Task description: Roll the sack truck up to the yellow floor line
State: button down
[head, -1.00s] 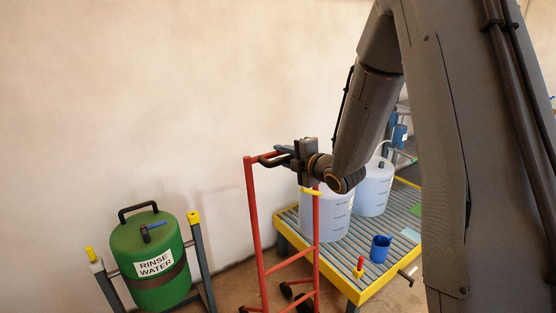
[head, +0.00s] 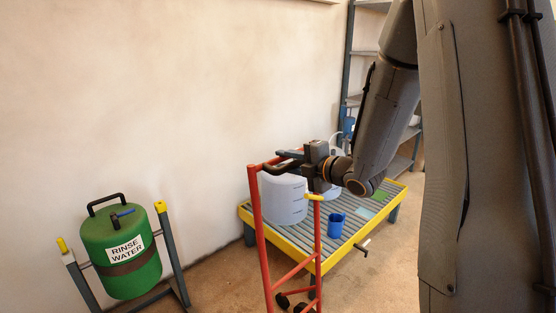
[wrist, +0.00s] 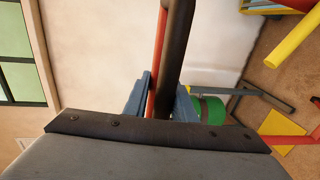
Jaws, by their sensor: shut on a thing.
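The sack truck (head: 258,222) is a red tubular frame with a black handle, upright in front of me in the head view. My gripper (head: 290,158) is shut on the black handle at its top. In the wrist view the blue fingers of my gripper (wrist: 160,100) stand on both sides of the dark handle bar (wrist: 175,50). The truck's small black wheels show near the floor, partly cut off by the lower edge. A yellow patch (wrist: 285,132) lies low in the wrist view; I cannot tell whether it is the floor line. No floor line shows clearly in the head view.
A yellow-edged slatted platform (head: 288,243) stands behind the truck, bearing a white container (head: 284,200) and a blue jug (head: 336,225). A green rinse water drum (head: 120,265) hangs in a stand at left. Shelving (head: 350,60) stands at the back. Bare floor lies right of the platform.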

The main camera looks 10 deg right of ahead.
jog(key=shift+s+d+f, duration=0.15)
jog(key=shift+s+f, duration=0.15)
jog(key=shift+s, duration=0.2)
jog(key=shift+s+d+f, duration=0.15)
jog(key=shift+s+f, duration=0.15)
jog(key=shift+s, duration=0.15)
jog(key=c, duration=1.6)
grip_release()
jog(key=shift+w+d, duration=0.1)
jog(key=shift+c, duration=0.2)
jog(key=shift+r, duration=0.15)
jog(key=shift+w+r, duration=0.1)
jog(key=shift+r, duration=0.05)
jog(key=v, duration=0.7)
jog(key=shift+s+d+b, duration=0.2)
jog(key=shift+s+b, duration=0.15)
